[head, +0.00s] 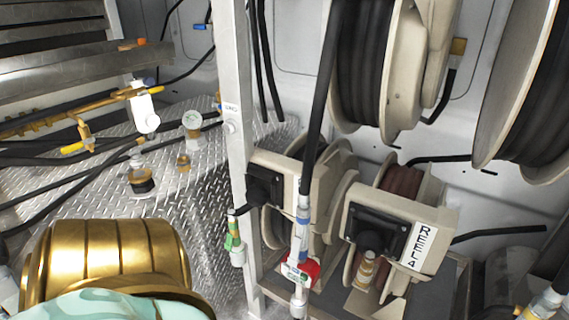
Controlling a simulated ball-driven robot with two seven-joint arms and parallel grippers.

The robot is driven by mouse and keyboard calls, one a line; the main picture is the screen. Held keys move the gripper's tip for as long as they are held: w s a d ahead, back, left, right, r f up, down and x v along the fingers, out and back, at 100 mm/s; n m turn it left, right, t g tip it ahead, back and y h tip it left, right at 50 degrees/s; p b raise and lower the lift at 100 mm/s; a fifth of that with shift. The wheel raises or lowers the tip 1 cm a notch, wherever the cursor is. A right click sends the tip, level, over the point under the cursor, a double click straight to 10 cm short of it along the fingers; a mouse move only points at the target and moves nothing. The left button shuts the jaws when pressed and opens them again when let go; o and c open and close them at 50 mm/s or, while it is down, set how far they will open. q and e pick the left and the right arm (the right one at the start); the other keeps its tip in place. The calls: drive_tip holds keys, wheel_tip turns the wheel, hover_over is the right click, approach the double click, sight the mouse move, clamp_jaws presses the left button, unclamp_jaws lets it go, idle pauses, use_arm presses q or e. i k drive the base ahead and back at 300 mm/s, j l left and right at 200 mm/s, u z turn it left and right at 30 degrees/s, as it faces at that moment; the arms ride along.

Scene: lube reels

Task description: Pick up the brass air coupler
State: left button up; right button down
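I cannot tell for sure which fitting is the brass air coupler. A brass-coloured ribbed fitting (367,268) hangs below the black hose outlet of the reel labelled REEL 4, at the lower middle right. A small brass-coloured fitting (184,162) also sits on the diamond-plate surface at the left. Neither of my grippers is in view, and nothing is seen touching either fitting.
The REEL 4 housing (418,245) stands right of a white upright post (238,150). A hanging hose end with a red part (308,270) is in front of the reels. The diamond plate (90,205) carries gauges and valves. My gold and mint body part covers the bottom left.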

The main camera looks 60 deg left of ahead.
sight(365, 274)
drive_tip(key=u, duration=1.1)
drive_tip(key=j+z, duration=0.1)
